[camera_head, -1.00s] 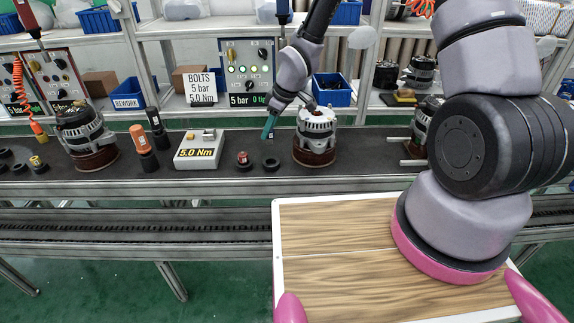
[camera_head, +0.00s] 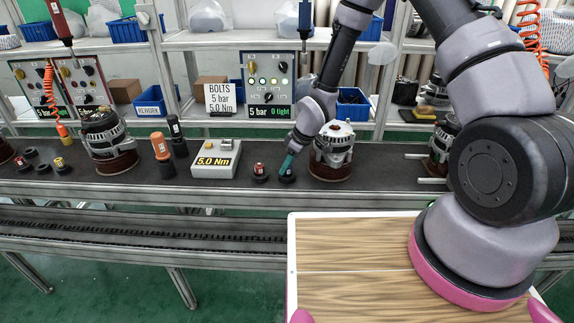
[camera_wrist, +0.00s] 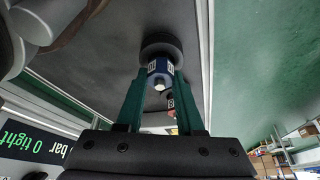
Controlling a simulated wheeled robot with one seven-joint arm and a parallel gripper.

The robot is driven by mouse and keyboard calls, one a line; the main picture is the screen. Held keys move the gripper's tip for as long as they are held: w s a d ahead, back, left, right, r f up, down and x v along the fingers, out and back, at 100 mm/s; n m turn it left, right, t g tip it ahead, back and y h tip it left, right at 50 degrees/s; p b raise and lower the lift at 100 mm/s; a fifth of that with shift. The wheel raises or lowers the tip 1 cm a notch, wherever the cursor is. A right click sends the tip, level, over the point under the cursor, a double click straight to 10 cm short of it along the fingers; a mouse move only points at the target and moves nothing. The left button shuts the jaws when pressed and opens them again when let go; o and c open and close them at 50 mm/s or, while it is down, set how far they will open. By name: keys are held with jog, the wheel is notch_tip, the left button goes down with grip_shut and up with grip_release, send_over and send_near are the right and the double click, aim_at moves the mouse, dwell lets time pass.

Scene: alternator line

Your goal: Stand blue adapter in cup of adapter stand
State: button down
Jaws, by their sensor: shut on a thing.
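The blue adapter (camera_wrist: 159,70) shows in the wrist view as a short blue cylinder with a white label and a pale tip towards the camera. My gripper (camera_wrist: 161,72) is shut on it, with a teal finger on each side. The black round cup of the adapter stand (camera_wrist: 161,44) is directly beyond its far end. In the head view my gripper (camera_head: 288,164) points down at this black cup (camera_head: 287,179) on the dark conveyor. The fingers mostly hide the adapter there. I cannot tell how deep it sits in the cup.
A red adapter in a black cup (camera_head: 259,172) is just left of my gripper. An alternator (camera_head: 333,152) stands close on the right. The 5.0 Nm box (camera_head: 216,158) is further left. The grey front rail (camera_head: 130,189) borders the conveyor.

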jog(key=c, duration=0.5)
grip_release()
jog(key=shift+c, duration=0.2)
jog(key=s+d+r+m+t+h, duration=0.1)
jog(key=d+r+m, duration=0.2)
jog(key=d+r, duration=0.6)
jog(key=s+d+r+m+t+h, duration=0.1)
jog(key=s+d+r+m, duration=0.2)
jog(key=r, duration=1)
jog(key=d+r+m+t+h, duration=0.1)
jog(key=d+r+m, duration=0.2)
jog(key=d+r, duration=0.65)
jog(key=s+d+r+m+t+y, duration=0.1)
jog(key=s+d+r+m+t, duration=0.1)
jog(key=s+r+m, duration=0.6)
jog(key=s+f+v, duration=0.1)
jog(key=s+v, duration=0.1)
jog(key=v, duration=0.8)
jog(key=shift+a, duration=0.15)
jog(key=shift+r, duration=0.1)
